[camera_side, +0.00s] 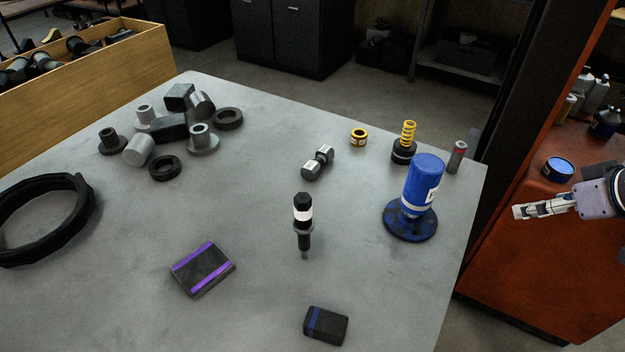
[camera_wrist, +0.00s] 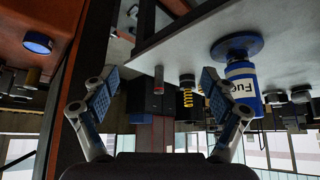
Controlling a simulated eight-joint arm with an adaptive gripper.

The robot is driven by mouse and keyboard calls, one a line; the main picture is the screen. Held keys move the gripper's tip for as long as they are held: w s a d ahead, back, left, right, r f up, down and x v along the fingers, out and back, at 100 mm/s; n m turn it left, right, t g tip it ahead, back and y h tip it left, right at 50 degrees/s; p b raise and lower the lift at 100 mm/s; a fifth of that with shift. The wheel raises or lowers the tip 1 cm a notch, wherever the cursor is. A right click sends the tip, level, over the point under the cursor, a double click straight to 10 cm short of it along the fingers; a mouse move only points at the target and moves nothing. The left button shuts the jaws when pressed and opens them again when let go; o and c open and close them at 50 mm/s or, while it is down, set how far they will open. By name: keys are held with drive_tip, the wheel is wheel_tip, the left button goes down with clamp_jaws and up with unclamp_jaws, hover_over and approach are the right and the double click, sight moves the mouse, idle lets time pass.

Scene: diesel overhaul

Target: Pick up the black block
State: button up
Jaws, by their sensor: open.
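Several black blocks lie on the grey table, and I cannot tell which one the task means. In the side view, a small black block with a blue stripe (camera_side: 326,325) is near the front edge. A flat black block with purple stripes (camera_side: 203,268) lies left of it. Two plain dark blocks, one in front (camera_side: 169,128) and one behind (camera_side: 179,97), sit in the cluster at back left. My gripper (camera_side: 518,211) is off the table's right side, beside the orange cabinet, far from all of them. In the wrist view its fingers (camera_wrist: 158,95) are spread with nothing between them.
A blue canister (camera_side: 423,183) on a round blue base stands at the table's right, near a yellow spring (camera_side: 408,135) and a grey-red cylinder (camera_side: 456,157). A black-and-white injector-like part (camera_side: 303,222) stands mid-table. A black ring (camera_side: 45,215) lies left. The orange cabinet (camera_side: 560,240) is at right.

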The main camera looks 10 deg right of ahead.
drive_tip(key=w+a+r+m+g+y, duration=0.2)
drive_tip(key=w+a+r, duration=0.1)
drive_tip(key=a, duration=0.7)
drive_tip(key=m+g+h, duration=0.1)
drive_tip(key=m+g, duration=0.4)
drive_tip(key=g, duration=0.1)
approach(326, 321)
drive_tip(key=shift+w, duration=0.25)
drive_tip(key=shift+s+a+f, duration=0.15)
drive_tip(key=shift+s+f, duration=0.05)
drive_tip(key=shift+f, duration=1.55)
drive_tip(key=shift+s+a+f, duration=0.15)
drive_tip(key=shift+s+f, duration=0.05)
drive_tip(key=shift+f, duration=1.55)
drive_tip(key=shift+s+a+f, duration=0.15)
drive_tip(key=shift+s+f, duration=0.05)
drive_tip(key=shift+f, duration=1.5)
drive_tip(key=c, duration=1.3)
